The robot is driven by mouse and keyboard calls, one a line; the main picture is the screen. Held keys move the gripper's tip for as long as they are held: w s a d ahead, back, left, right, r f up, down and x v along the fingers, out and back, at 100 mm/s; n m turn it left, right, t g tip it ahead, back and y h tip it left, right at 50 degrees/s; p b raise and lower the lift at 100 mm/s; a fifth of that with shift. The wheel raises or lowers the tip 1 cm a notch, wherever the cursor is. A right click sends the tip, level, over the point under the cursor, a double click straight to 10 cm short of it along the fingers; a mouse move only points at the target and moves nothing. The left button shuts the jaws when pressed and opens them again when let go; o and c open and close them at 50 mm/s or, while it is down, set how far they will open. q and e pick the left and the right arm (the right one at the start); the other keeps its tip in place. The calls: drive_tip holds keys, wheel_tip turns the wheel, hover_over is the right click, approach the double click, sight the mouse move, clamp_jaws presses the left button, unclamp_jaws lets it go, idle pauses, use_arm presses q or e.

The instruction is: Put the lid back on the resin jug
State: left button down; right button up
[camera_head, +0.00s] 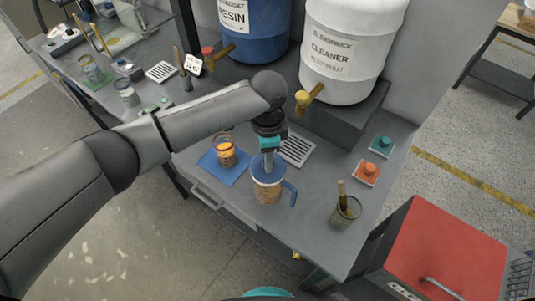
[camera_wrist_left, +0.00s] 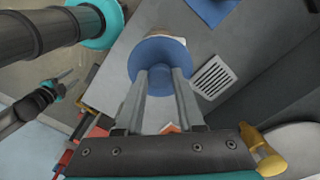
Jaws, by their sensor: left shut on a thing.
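The resin jug (camera_head: 267,192) is a cream and tan jug with a blue handle (camera_head: 291,192), standing near the table's front edge. The blue round lid (camera_wrist_left: 158,60) is at the jug's mouth, and it also shows in the head view (camera_head: 258,171). My left gripper (camera_head: 267,166) reaches down from above and is shut on the lid's middle. A pale bit of the jug shows past the lid in the left wrist view. I cannot tell whether the lid is seated or just above the rim. My right gripper (camera_wrist_left: 67,77) shows small at the left wrist view's left; its opening is unclear.
An amber jar (camera_head: 226,155) stands on a blue mat (camera_head: 207,160) left of the jug. A white grate (camera_head: 298,149) lies behind it. A jar with a brush (camera_head: 345,212) stands to the right. Resin (camera_head: 252,40) and cleaner (camera_head: 346,75) drums stand behind. A red-topped cabinet (camera_head: 445,250) is front right.

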idle(0.3)
use_arm(q)
drive_tip(key=shift+c, duration=2.2)
unclamp_jaws()
drive_tip(key=shift+o, duration=0.3)
drive_tip(key=o, duration=0.4)
drive_tip(key=shift+r, duration=0.1)
wheel_tip(320, 180, up, 2)
drive_tip(key=p, duration=0.2)
drive_tip(key=shift+r+p, duration=0.15)
drive_tip(key=shift+p, duration=0.25)
drive_tip(key=shift+r+p, duration=0.35)
drive_tip(key=shift+r, duration=1.9)
